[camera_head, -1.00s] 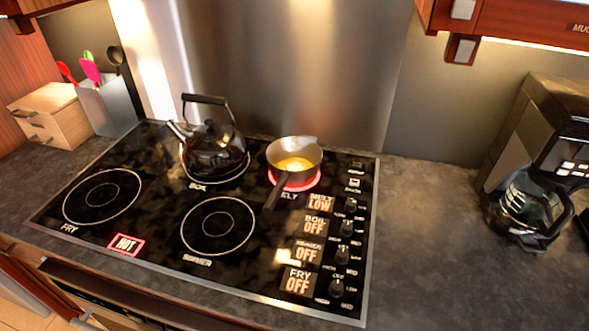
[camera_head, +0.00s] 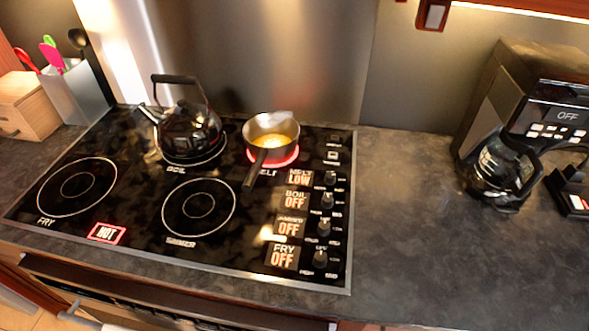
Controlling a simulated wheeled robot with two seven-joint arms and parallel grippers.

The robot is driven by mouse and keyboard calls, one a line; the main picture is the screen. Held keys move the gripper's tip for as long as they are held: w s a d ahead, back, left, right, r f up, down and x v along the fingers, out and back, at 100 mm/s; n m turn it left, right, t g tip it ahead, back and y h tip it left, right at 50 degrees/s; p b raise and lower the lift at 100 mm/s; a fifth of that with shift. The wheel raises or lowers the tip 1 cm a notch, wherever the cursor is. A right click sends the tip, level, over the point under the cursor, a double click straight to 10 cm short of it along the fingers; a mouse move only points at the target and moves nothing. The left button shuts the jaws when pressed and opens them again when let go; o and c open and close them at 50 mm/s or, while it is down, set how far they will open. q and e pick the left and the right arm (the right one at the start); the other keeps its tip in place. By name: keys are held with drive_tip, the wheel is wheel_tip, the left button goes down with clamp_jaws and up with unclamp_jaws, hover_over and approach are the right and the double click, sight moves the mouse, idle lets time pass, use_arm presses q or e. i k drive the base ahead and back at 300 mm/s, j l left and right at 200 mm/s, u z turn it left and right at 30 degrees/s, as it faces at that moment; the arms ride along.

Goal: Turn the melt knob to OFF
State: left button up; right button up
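The melt knob (camera_head: 331,178) is the topmost in a column of black knobs on the right side of the black glass cooktop (camera_head: 130,228). The display beside it (camera_head: 299,178) reads MELT LOW. The melt burner (camera_head: 287,160) glows red under a small saucepan (camera_head: 271,128) with yellow contents. The boil, simmer and fry displays below read OFF. Neither of my grippers shows in the head view.
A black kettle (camera_head: 190,130) stands on the boil burner. A HOT sign (camera_head: 106,233) glows at the cooktop's front left. A coffee maker (camera_head: 520,120) stands on the right counter. The counter (camera_head: 410,220) between it and the cooktop is clear. A utensil holder (camera_head: 75,92) is at the left.

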sight(329, 179)
drive_tip(key=k+j+z, duration=0.15)
drive_tip(key=z, duration=0.2)
drive_tip(key=k+j+z, duration=0.1)
drive_tip(key=k+z, duration=0.4)
drive_tip(key=z, duration=0.15)
